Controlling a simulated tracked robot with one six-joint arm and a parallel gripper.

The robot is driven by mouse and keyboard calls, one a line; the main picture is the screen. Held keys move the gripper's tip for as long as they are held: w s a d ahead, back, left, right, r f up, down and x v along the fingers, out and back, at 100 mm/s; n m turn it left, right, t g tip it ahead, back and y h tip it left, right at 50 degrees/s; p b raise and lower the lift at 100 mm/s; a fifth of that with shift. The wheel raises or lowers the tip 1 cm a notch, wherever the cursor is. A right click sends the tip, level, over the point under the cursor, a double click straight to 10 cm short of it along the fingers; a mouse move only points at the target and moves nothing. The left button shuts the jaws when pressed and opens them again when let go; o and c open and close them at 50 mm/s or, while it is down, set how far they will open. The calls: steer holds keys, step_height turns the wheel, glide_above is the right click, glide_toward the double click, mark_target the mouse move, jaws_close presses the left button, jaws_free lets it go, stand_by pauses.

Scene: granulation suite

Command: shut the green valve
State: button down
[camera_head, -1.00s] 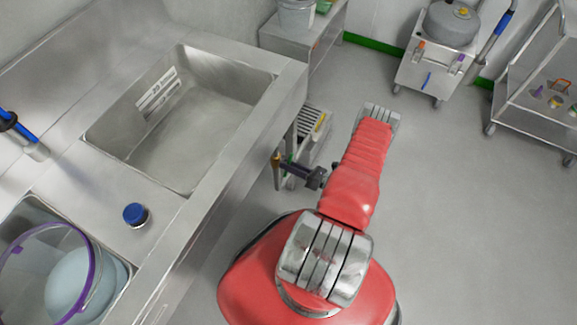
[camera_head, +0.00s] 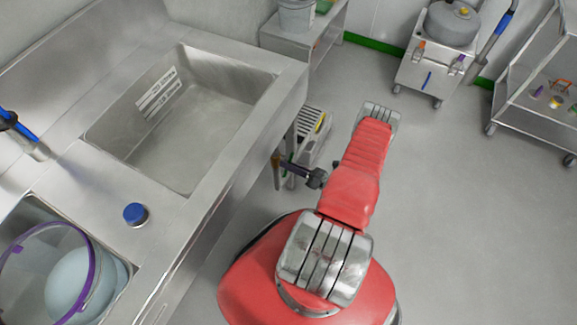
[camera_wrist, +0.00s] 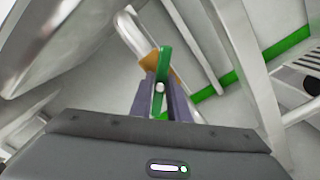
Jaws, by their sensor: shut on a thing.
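The green valve shows in the wrist view as a green lever handle (camera_wrist: 164,62) beside a brass-coloured body (camera_wrist: 148,62) on a pale pipe (camera_wrist: 130,35). My gripper (camera_wrist: 160,88) is shut on the green handle, with one dark finger on each side of it. The handle stands nearly upright in that picture, and its lower part is partly hidden between the fingers. In the head view my gripper (camera_head: 281,161) reaches left to the brass-coloured valve part (camera_head: 275,160), just below the sink's front edge. The handle is hard to make out there.
The steel sink unit (camera_head: 235,185) stands close on the left, its edge above the valve. A grey slotted unit (camera_head: 313,128) is on the floor just behind my gripper. A wheeled cart (camera_head: 435,70) and a rack (camera_head: 530,110) stand farther right. The floor between is open.

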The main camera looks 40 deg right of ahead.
steer(key=m, duration=0.5)
steer(key=shift+d+f+m, duration=0.1)
steer(key=shift+m, duration=2)
steer(key=c, duration=1.7)
jaws_free()
steer(key=shift+s, duration=0.1)
steer(key=v, duration=1.3)
steer(key=shift+s, duration=0.35)
